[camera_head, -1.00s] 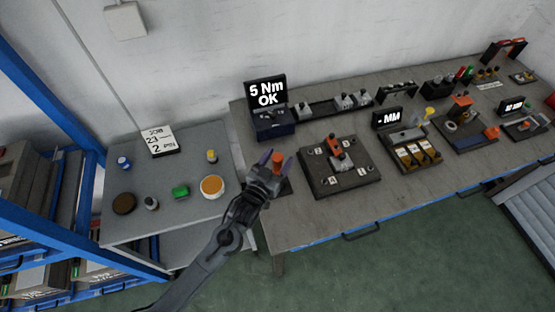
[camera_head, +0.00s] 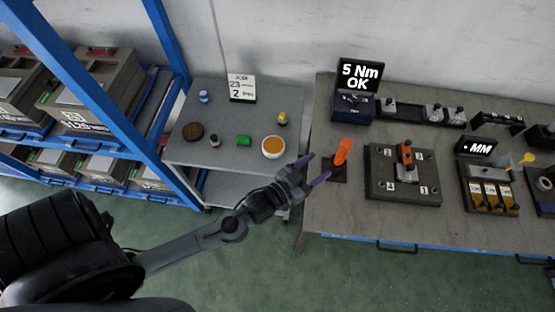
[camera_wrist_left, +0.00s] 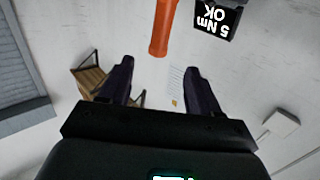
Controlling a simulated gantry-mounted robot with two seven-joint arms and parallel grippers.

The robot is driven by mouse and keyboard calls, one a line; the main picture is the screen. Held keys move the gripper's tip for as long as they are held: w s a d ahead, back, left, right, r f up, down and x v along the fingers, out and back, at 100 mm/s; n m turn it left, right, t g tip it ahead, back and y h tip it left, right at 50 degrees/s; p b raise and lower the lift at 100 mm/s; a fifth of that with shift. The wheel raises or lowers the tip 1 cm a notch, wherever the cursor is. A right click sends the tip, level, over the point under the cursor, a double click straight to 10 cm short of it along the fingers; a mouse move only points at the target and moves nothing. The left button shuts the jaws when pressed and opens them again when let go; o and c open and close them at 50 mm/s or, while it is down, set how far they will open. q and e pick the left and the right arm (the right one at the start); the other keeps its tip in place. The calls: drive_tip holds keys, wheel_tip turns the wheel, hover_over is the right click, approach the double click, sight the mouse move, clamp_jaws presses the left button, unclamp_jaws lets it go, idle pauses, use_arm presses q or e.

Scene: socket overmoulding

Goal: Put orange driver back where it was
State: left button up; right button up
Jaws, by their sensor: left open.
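The orange driver (camera_head: 343,151) stands upright, slightly tilted, in a small dark holder (camera_head: 337,172) at the left end of the workbench. My left gripper (camera_head: 313,170) is open and empty just left of the driver, its fingers apart. In the left wrist view the orange driver (camera_wrist_left: 164,28) shows beyond the open fingers (camera_wrist_left: 157,82), with clear space between them. The driver's lower tip is hidden in the holder. My right gripper is not in view.
Right of the driver lies a dark fixture plate (camera_head: 403,190) with an orange-topped part. Behind stands the "5 Nm OK" display (camera_head: 359,76). A grey side table (camera_head: 220,165) holds small jars and a card. A blue rack (camera_head: 160,40) stands left.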

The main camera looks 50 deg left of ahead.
use_arm(q)
drive_tip(key=s+a+f+g, duration=0.1)
drive_tip(key=s+f+g, duration=0.1)
drive_tip(key=s+g, duration=0.5)
drive_tip(key=s+a+f+g+y, duration=0.1)
drive_tip(key=s+a+f+g, duration=0.1)
drive_tip(key=s+g, duration=0.5)
drive_tip(key=s+f, duration=0.1)
drive_tip(key=s, duration=0.4)
drive_tip(key=shift+m+y, duration=0.3)
drive_tip(key=shift+m, duration=0.1)
drive_tip(key=shift+s+a+r, duration=0.1)
wheel_tip(320, 180, up, 25)
drive_tip(key=p, duration=2.5)
drive_tip(key=shift+r+p, duration=0.2)
drive_tip(key=shift+p, duration=0.1)
